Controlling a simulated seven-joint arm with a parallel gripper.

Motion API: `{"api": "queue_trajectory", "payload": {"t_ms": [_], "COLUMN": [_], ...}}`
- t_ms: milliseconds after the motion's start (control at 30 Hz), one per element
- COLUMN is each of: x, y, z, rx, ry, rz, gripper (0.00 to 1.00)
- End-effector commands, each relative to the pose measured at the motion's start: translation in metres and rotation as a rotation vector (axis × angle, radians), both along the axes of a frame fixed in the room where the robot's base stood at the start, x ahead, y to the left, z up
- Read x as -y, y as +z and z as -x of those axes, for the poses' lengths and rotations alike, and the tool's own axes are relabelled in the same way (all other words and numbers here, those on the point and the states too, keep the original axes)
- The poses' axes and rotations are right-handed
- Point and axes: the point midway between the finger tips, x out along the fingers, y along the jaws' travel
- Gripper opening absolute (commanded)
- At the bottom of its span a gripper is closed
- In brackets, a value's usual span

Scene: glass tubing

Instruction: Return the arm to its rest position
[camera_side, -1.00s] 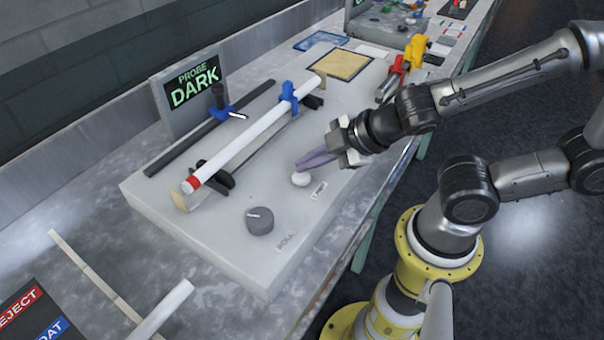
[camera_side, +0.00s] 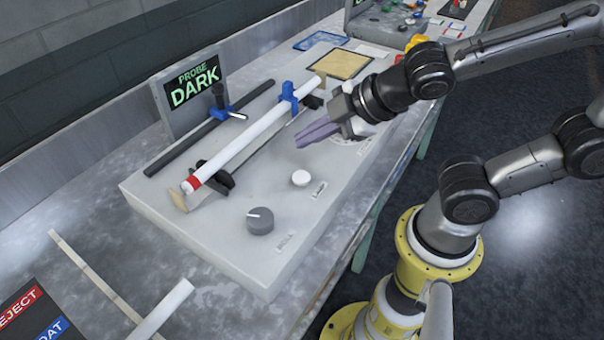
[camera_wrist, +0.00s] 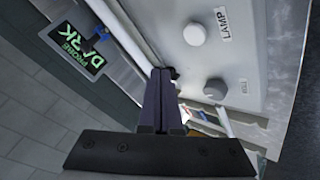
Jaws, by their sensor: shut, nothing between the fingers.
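My gripper (camera_side: 304,141) is shut and empty, held in the air above the right part of the grey fixture (camera_side: 150,191). Its purple-grey fingers lie together and point left, apart from the white lamp button (camera_side: 300,178) below them. In the wrist view my gripper's fingers (camera_wrist: 162,75) are side by side over the fixture, with the lamp button (camera_wrist: 194,34) and the grey knob (camera_wrist: 215,89) to their right.
A white glass tube (camera_side: 242,140) with a red band lies on the fixture's supports, with a blue clamp (camera_side: 288,94). A screen (camera_side: 193,87) reads "PROBE DARK". The fixture's front face is low and clear. Tubes and a reject board (camera_side: 30,310) lie at lower left.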

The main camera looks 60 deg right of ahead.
Motion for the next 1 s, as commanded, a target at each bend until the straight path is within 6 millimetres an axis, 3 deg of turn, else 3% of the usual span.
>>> {"api": "queue_trajectory", "payload": {"t_ms": [333, 500, 600, 700, 833, 1000], "x": [0.006, 0.043, 0.072, 0.088, 0.084, 0.074], "y": [0.001, 0.031, 0.043, 0.045, 0.039, 0.026], "z": [-0.002, -0.004, 0.014, 0.043, 0.077, 0.099], "rx": [0.001, 0.035, -0.007, -0.092, -0.224, -0.341], "ry": [-0.023, -0.203, -0.402, -0.598, -0.755, -0.821], "rz": [0.0, -0.061, -0.152, -0.271, -0.399, -0.449], "gripper": [0.0, 0.0, 0.0, 0.0, 0.0, 0.0]}}
